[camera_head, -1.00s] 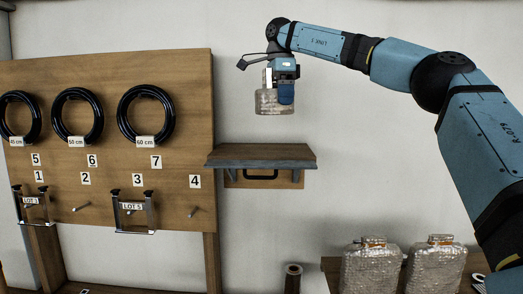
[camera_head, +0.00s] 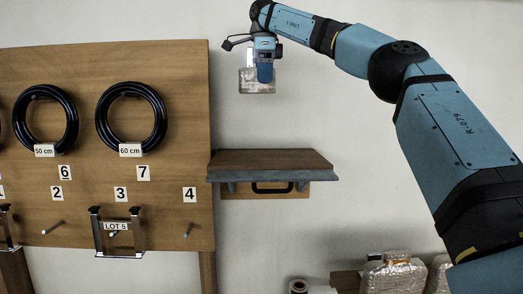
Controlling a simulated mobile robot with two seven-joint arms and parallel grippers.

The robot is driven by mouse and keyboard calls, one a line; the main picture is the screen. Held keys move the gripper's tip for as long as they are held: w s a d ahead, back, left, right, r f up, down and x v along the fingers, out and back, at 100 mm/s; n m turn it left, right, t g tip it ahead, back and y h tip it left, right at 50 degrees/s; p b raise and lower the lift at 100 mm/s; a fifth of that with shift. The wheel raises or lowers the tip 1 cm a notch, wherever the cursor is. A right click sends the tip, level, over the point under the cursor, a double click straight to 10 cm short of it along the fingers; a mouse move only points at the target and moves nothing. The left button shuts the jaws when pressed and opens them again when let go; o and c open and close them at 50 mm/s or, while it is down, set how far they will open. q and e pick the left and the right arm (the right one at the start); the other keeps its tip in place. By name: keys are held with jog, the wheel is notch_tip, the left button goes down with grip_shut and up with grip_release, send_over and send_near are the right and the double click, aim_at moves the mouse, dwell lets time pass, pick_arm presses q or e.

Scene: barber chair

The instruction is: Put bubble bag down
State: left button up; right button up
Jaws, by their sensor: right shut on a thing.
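My right gripper (camera_head: 264,62) points down at the upper middle of the head view and is shut on a clear, bubbly-looking bag (camera_head: 257,82). The bag hangs in the air above a small wooden wall shelf (camera_head: 275,160), with a clear gap between them. The gripper's body hides part of the bag. Two more bubble-wrapped bags stand at the lower right: one (camera_head: 393,275) shows well, and the other (camera_head: 438,275) is partly behind my right arm. My left gripper is not in view.
A wooden pegboard (camera_head: 180,100) stands at the left with black hose coils (camera_head: 131,118), number labels and a metal bracket marked LOT 5 (camera_head: 116,228). The wall shelf top is bare. A dark roll (camera_head: 298,286) stands at the bottom. The white wall around the bag is clear.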

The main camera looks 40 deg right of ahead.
jog(key=f, duration=0.2)
jog(key=s+f, duration=0.1)
jog(key=f, duration=0.2)
jog(key=shift+d, duration=0.2)
jog(key=f, duration=0.9)
jog(key=shift+w, duration=0.25)
jog(key=shift+s+f, duration=0.1)
jog(key=shift+f, duration=0.3)
notch_tip(320, 180, down, 3)
jog(key=shift+a+r, duration=0.1)
jog(key=shift+r, duration=0.05)
jog(key=shift+f, duration=0.35)
jog(key=o, duration=0.9)
jog(key=shift+f, duration=0.1)
jog(key=shift+c, duration=0.2)
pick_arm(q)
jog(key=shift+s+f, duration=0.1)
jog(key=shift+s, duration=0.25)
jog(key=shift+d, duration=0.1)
